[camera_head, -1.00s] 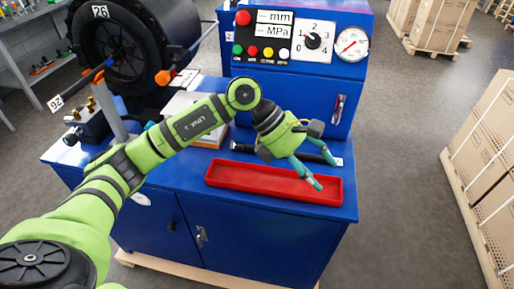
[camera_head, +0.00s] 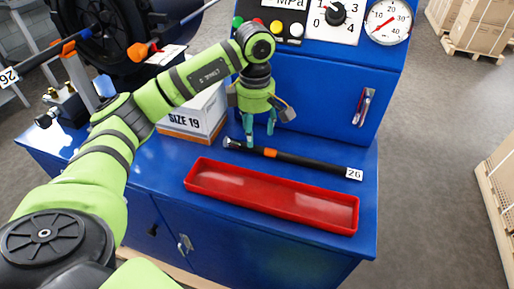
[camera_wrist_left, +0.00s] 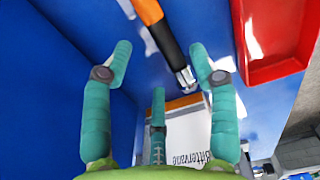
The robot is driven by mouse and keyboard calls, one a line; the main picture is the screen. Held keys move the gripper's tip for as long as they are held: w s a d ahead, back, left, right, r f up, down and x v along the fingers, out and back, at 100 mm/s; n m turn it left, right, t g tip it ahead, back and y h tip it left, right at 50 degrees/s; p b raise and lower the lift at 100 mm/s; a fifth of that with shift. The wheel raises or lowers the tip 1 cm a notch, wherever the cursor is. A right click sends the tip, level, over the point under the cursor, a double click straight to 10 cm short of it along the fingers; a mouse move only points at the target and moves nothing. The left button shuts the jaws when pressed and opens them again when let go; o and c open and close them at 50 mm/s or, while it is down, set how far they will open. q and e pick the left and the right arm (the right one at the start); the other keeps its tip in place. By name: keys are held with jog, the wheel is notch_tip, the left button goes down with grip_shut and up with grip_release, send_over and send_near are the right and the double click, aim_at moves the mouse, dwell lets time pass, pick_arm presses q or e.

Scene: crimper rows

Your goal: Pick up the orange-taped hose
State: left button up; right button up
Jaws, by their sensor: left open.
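The orange-taped hose (camera_head: 312,161) is a short black hose. It lies on the blue cabinet top behind the red tray, with a metal fitting at its left end, an orange band near that end and a "26" tag at its right end. My left gripper (camera_head: 260,138) points down with open, empty fingers, close to the hose's left part by the orange band. In the left wrist view the hose (camera_wrist_left: 165,42) runs past the open fingers (camera_wrist_left: 160,65), its fitting near the right fingertip. I cannot tell whether they touch. My right gripper is out of view.
The empty red tray (camera_head: 270,197) lies in front of the hose. A white "SIZE 19" box (camera_head: 196,112) stands left of the gripper. The blue gauge panel (camera_head: 325,85) rises behind. A black round machine (camera_head: 110,35) is at the upper left.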

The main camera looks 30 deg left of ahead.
pick_arm(q)
jog(key=f, duration=0.2)
jog(key=f+p, duration=0.1)
jog(key=f, duration=0.1)
jog(key=shift+s+d+f, duration=0.1)
jog(key=shift+s+f, duration=0.1)
jog(key=shift+w+f, duration=0.15)
jog(key=shift+f, duration=0.1)
grip_shut()
jog(key=shift+r, duration=0.1)
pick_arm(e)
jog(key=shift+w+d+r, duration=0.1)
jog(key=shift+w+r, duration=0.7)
